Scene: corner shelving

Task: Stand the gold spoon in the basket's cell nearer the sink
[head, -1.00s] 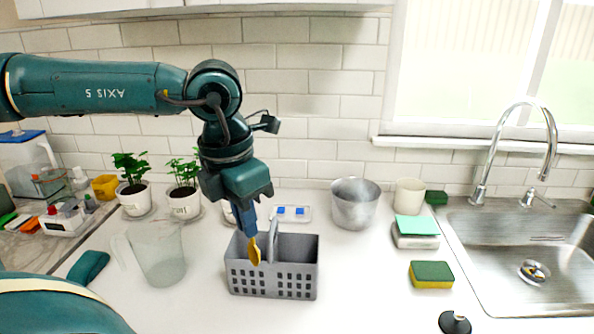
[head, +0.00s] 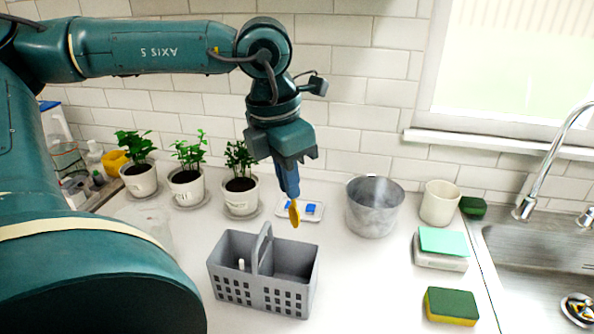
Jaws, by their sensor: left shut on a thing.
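The gold spoon (head: 294,214) hangs bowl-down from my left gripper (head: 288,182), which is shut on it. The spoon's handle is mostly hidden between the fingers. The grey basket (head: 262,296) stands on the counter, with a raised handle (head: 262,248) between its left and right cells. The right cell is nearer the sink (head: 535,262). The spoon's bowl shows just above the basket's back rim, right of the handle; it appears clear of the basket. A small white item (head: 241,264) shows in the left cell. My right gripper is not in view.
Behind the basket are several potted plants (head: 241,195), a small tray with blue pieces (head: 312,210) and a metal pot (head: 374,212). A cream cup (head: 440,203) and sponges (head: 452,305) stand toward the sink.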

